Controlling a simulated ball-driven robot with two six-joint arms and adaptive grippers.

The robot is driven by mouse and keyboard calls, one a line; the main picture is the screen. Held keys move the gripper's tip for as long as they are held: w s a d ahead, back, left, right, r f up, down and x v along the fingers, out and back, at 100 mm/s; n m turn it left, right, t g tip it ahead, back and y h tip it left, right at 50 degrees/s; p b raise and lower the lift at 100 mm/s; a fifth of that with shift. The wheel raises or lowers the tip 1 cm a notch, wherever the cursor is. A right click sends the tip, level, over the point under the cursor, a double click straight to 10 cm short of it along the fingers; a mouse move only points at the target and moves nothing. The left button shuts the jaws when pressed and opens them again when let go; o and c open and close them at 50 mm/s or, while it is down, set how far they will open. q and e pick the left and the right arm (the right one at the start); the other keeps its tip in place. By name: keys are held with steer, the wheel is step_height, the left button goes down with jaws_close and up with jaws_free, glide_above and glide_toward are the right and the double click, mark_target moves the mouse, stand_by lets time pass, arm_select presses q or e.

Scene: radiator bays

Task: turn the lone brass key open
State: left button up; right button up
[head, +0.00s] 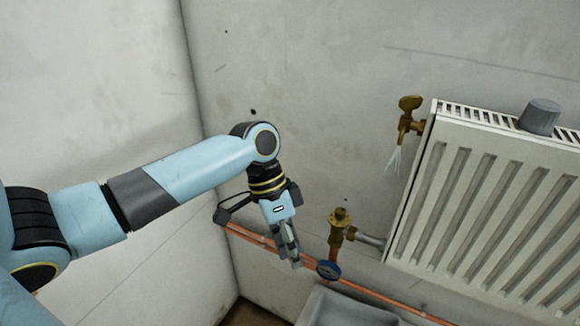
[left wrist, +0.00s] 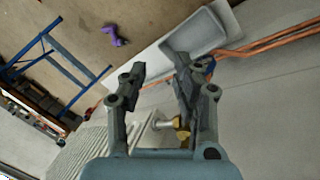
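The lone brass key (head: 410,103) sits on the brass fitting at the radiator's upper left corner in the head view. Thin white strands, perhaps spray, hang below it. My left gripper (head: 294,258) is below and left of the key, well apart from it, pointing down near the copper pipe. In the left wrist view my left gripper (left wrist: 160,67) has its fingers spread with nothing held between them. A brass valve (left wrist: 181,132) shows behind and between the fingers there. I do not make out the key in the wrist view. My right gripper is not in view.
The white radiator (head: 490,205) fills the right side, with a grey cylinder (head: 540,117) on top. A brass valve (head: 340,220) and blue handwheel (head: 328,270) stand right of my left gripper. A grey tray (head: 345,308) lies below. A blue frame (left wrist: 48,70) and purple object (left wrist: 113,35) are on the floor.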

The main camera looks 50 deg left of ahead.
arm_select(q)
steer(key=shift+c, duration=1.4)
steer(key=w+a+r+n+t+y+p, duration=0.1)
steer(key=w+r+n+t+p, duration=0.1)
steer(key=w+r+t, duration=0.75)
steer(key=t+h+p, duration=0.1)
steer(key=t+p, duration=0.1)
steer(key=p, duration=0.1)
glide_toward(408, 97)
steer(key=w+a+f, duration=0.4)
steer(key=f, duration=0.2)
steer(key=s+d+r+m+h+p, duration=0.1)
steer(key=s+d+r+m+p, duration=0.1)
steer(key=s+d+r, duration=0.3)
steer(key=shift+t, duration=0.25)
steer(key=x, duration=0.3)
steer(key=a+x, duration=0.1)
steer(key=x, duration=0.2)
steer(key=w+x, duration=0.1)
steer(key=x, duration=0.3)
steer(key=shift+a+r, duration=0.2)
steer(key=shift+a, duration=0.15)
steer(key=shift+s, duration=0.1)
